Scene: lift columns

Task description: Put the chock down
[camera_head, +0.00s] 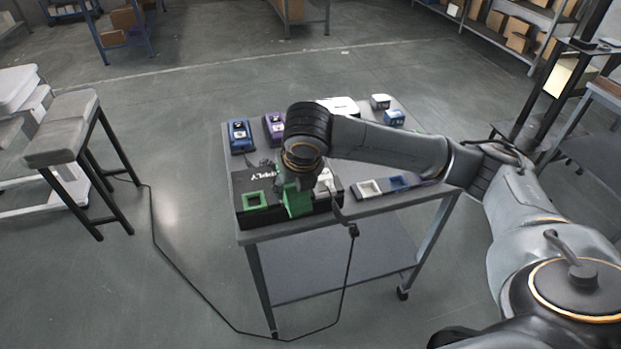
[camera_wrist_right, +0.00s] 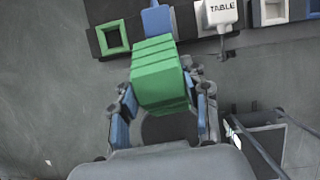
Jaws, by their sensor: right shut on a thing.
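The green chock (camera_head: 297,201) is a ribbed block. My right gripper (camera_head: 300,181) reaches down from above and is shut on it, at the front edge of the black board on the table. In the right wrist view the chock (camera_wrist_right: 160,78) sits between the blue-padded fingers of the gripper (camera_wrist_right: 164,103). I cannot tell whether it touches the board or hangs just above it. A green square socket (camera_head: 254,200) is on the board just left of the chock and shows empty in the wrist view (camera_wrist_right: 113,38). My left gripper is not in view.
The grey wheeled table (camera_head: 385,207) also carries a blue box (camera_head: 240,136), a purple box (camera_head: 275,129) and small blocks (camera_head: 381,101) at the back. A white plug marked TABLE (camera_wrist_right: 220,12) has a cable (camera_head: 350,265) hanging over the front edge. A stool (camera_head: 65,128) stands left.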

